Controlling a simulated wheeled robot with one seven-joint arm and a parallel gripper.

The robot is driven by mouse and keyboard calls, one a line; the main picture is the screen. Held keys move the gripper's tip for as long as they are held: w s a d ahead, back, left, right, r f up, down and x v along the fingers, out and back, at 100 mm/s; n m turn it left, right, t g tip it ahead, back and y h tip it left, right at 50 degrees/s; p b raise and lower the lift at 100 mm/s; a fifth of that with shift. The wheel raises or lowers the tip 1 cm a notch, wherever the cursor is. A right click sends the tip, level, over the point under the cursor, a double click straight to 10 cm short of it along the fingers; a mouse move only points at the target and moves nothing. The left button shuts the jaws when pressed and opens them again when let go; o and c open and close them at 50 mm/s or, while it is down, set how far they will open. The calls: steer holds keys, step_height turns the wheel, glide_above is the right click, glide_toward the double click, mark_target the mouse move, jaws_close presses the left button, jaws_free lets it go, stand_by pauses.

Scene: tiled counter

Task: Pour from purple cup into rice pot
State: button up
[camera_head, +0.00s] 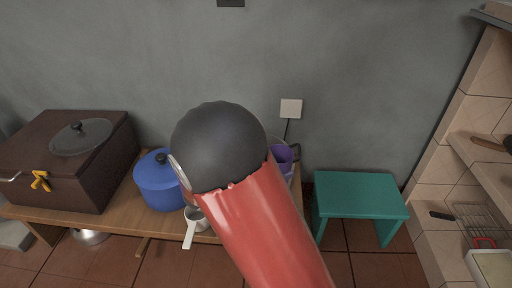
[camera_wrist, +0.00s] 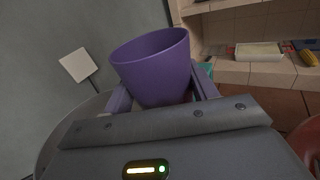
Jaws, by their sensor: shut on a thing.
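The purple cup (camera_wrist: 150,68) is held between the two fingers of my gripper (camera_wrist: 162,90) in the wrist view. The cup looks slightly tilted, and its contents are not visible. In the head view, part of the purple cup (camera_head: 284,154) shows just right of my red arm, over the right end of the wooden table. My arm hides most of the gripper there. A grey curved rim (camera_wrist: 62,133) shows behind the gripper in the wrist view, mostly covered; I cannot tell whether it is the rice pot.
A lidded blue pot (camera_head: 158,182) and a small white saucepan (camera_head: 196,219) stand on the wooden table (camera_head: 121,222). A dark brown box stove (camera_head: 68,160) is at the left. A teal stool (camera_head: 358,194) stands at the right, its top clear. The grey wall is behind.

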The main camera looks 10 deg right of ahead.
steer(key=shift+r+p, duration=0.8)
steer(key=shift+r, duration=1.75)
